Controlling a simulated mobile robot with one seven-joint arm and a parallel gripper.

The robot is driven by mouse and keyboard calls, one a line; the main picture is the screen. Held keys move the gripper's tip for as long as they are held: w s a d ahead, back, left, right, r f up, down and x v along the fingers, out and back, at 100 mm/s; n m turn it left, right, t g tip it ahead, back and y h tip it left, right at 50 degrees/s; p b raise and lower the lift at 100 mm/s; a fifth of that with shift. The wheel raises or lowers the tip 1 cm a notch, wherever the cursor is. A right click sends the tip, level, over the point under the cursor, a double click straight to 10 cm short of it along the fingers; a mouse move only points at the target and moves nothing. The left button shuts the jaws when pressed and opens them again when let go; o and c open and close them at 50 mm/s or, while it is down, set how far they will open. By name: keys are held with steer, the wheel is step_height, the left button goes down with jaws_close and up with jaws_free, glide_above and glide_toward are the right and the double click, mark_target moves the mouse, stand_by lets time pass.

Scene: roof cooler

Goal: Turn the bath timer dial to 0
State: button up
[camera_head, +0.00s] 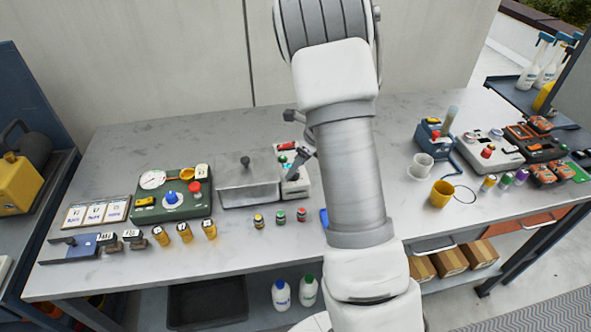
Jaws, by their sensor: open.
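A lidded grey metal bath (238,193) stands in the middle of the bench. A narrow light control box (304,186) stands against its right side, with a red part and small teal buttons on top. The bath timer dial cannot be made out; it may be on this box, behind my gripper. My gripper (298,161) shows as a small dark shape over the box, partly hidden by my arm. It is open, and I see nothing held. Whether it touches the box cannot be told.
A green box (150,212) with a blue knob, gauge and red button stands left. Small bottles (280,217) line the front. A yellow cup (441,194), a white cup (421,165) and a white device (490,150) stand right. Bare bench (250,250) lies in front.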

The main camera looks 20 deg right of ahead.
steer(key=shift+x, duration=0.8)
jaws_close()
